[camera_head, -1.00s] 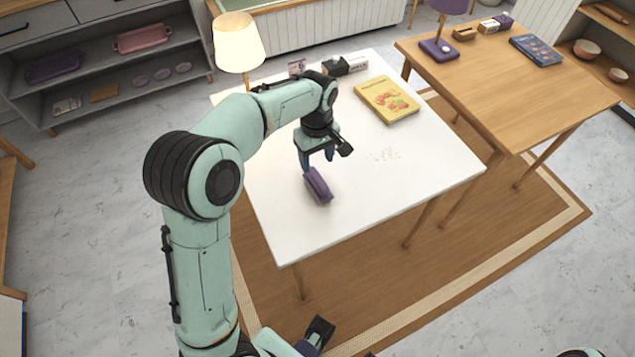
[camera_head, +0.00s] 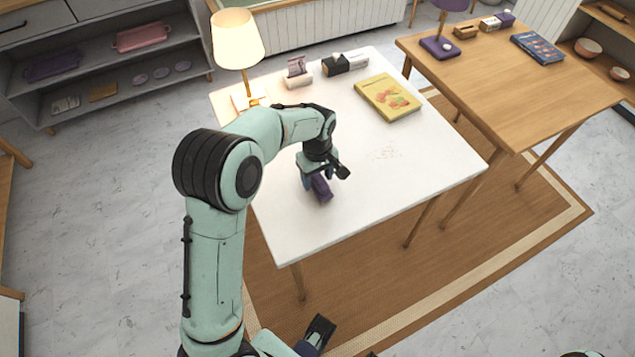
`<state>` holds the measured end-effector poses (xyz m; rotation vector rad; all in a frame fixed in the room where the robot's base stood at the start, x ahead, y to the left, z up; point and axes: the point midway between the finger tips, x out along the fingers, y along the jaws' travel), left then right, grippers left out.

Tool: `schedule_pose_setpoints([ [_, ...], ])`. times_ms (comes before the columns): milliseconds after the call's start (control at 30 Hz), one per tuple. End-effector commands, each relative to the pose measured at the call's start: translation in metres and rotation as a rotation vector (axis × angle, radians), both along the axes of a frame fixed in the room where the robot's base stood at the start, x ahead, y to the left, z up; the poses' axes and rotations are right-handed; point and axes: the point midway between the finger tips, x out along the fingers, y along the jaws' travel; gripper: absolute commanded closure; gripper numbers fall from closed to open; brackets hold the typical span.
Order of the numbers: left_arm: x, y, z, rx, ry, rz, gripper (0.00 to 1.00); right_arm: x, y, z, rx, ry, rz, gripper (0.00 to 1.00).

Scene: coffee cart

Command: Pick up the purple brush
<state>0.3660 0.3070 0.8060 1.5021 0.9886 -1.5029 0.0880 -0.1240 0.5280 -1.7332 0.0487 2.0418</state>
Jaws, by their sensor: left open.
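The purple brush (camera_head: 322,190) lies on the white table (camera_head: 400,185), near its front left part. My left gripper (camera_head: 317,184) is right over the brush, pointing down. Its fingers are open and appear to be on either side of the brush, and they hide part of it. I cannot tell whether they touch it. My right gripper (camera_head: 320,328) shows at the bottom of the view, low and away from the table. Whether it is open or shut is unclear.
A yellow book (camera_head: 388,97) lies behind the brush, with faint crumbs (camera_head: 383,154) in front of it. A lit lamp (camera_head: 238,45) stands at the back left corner. Small items (camera_head: 340,65) line the back edge. A wooden table (camera_head: 500,90) stands to the right.

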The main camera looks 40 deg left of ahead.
Motion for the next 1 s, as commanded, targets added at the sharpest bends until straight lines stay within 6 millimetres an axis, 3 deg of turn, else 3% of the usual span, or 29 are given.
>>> schedule_pose_setpoints([
  [33, 0.000, 0.000, 0.000, 0.000, 0.000, 0.000, 0.50, 0.000, 0.000, 0.000, 0.000, 0.000, 0.000, 0.57],
  [167, 0.000, 0.000, 0.000, 0.000, 0.000, 0.000, 0.93, 0.000, 0.000, 0.000, 0.000, 0.000, 0.000, 0.57],
  [200, 0.000, 0.000, 0.001, 0.000, 0.000, 0.000, 0.97, 0.000, 0.000, 0.000, 0.000, 0.000, 0.000, 0.57],
  [500, 0.000, 0.000, 0.002, 0.000, -0.001, 0.000, 0.97, 0.000, 0.000, 0.000, 0.000, 0.000, 0.000, 0.57],
  [667, 0.001, 0.000, 0.013, 0.000, -0.004, 0.000, 0.97, 0.000, 0.000, 0.002, 0.001, 0.002, 0.001, 0.57],
  [867, 0.002, 0.000, 0.050, -0.001, -0.007, 0.000, 0.97, -0.001, 0.000, 0.007, 0.001, 0.008, 0.002, 0.57],
  [1000, 0.002, 0.000, 0.088, 0.000, -0.009, -0.002, 0.97, -0.002, 0.000, 0.013, 0.001, 0.011, 0.003, 0.57],
])
